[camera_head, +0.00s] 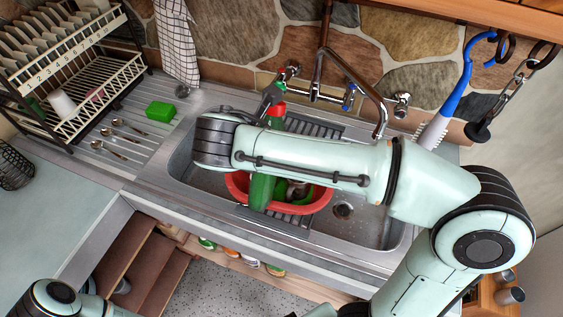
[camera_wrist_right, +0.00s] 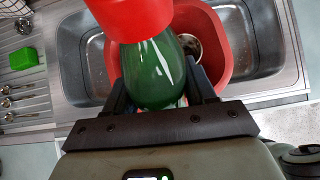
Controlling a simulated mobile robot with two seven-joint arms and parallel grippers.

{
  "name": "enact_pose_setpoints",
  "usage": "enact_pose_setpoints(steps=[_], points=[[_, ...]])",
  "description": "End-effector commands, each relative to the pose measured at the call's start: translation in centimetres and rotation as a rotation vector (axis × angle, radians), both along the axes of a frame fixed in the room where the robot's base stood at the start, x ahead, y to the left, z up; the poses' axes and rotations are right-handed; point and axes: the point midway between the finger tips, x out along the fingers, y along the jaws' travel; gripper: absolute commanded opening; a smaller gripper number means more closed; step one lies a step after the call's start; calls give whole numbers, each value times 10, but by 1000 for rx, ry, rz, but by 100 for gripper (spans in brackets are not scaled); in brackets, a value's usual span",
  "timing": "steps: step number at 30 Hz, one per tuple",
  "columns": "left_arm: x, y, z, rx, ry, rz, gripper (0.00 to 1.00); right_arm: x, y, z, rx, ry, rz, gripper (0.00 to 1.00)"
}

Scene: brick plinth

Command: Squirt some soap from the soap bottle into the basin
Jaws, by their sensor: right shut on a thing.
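The soap bottle (camera_head: 263,190) is green with a red cap (camera_head: 276,111). My right gripper (camera_wrist_right: 160,88) is shut on the bottle's green body (camera_wrist_right: 152,72), one finger on each side; the red cap (camera_wrist_right: 130,14) is close to the camera. In the head view my right arm crosses in front of the bottle's middle and hides the gripper. The red basin (camera_head: 321,205) sits in the sink, and its rim also shows in the right wrist view (camera_wrist_right: 238,60). The bottle overlaps the basin; its height above it is unclear. My left gripper is out of view.
The steel sink (camera_head: 398,228) surrounds the basin, with a faucet (camera_head: 372,92) behind. A metallic round item (camera_wrist_right: 190,45) lies in the basin. A green sponge (camera_head: 160,111) and several spoons (camera_head: 118,125) lie on the drainboard at left, beside a dish rack (camera_head: 75,85). A blue-handled brush (camera_head: 456,95) hangs at right.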

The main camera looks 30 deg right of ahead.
Motion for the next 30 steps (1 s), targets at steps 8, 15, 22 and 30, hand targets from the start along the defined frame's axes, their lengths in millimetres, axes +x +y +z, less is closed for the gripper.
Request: enact_pose_setpoints(steps=[8,15,22,30], points=[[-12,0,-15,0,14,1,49,0,-1,0,-221,-174,5,2],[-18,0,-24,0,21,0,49,2,-3,-1,-339,-274,5,2],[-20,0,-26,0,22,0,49,2,-4,0,-375,-307,5,2],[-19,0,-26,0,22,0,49,3,-4,1,-375,-307,5,2]])
